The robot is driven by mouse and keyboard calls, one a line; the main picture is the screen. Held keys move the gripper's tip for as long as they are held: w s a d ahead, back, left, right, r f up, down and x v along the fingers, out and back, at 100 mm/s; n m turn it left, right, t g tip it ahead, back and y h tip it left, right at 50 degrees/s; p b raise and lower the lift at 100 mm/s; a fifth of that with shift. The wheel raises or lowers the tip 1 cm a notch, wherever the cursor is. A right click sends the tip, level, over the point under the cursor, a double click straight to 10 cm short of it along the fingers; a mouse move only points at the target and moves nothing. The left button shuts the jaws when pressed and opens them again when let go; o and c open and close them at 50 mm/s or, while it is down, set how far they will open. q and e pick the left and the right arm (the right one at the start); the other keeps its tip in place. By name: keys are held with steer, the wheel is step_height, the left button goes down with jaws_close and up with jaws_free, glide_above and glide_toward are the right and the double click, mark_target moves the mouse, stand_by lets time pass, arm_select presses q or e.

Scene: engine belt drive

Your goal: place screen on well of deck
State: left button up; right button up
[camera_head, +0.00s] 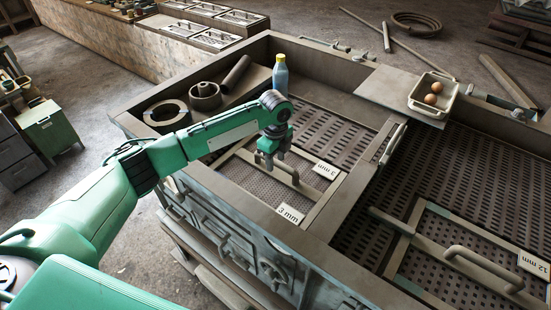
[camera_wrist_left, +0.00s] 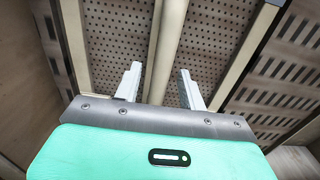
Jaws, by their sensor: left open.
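My left gripper (camera_head: 277,156) is over this handle. In the left wrist view, the open fingers (camera_wrist_left: 158,72) straddle the handle bar (camera_wrist_left: 169,40), with the perforated sheet (camera_wrist_left: 118,35) beneath; I cannot tell whether they touch the bar. A second screen (camera_head: 450,262), tagged 12 mm, lies in the right bay. My right gripper is not in view.
A blue-grey bottle (camera_head: 280,76), a ring (camera_head: 167,113) and a round cup (camera_head: 205,95) stand at the deck's back left. A tray (camera_head: 433,95) with brown round things sits on the back rim. A raised divider (camera_head: 384,145) separates the bays. Slotted floor behind the left screen is clear.

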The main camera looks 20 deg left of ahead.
mark_target(275, 160)
arm_select(q)
steer(key=shift+r, duration=0.35)
step_height(275, 160, up, 12)
steer(key=b, duration=0.4)
steer(key=shift+f+b, duration=0.25)
steer(key=shift+b, duration=0.1)
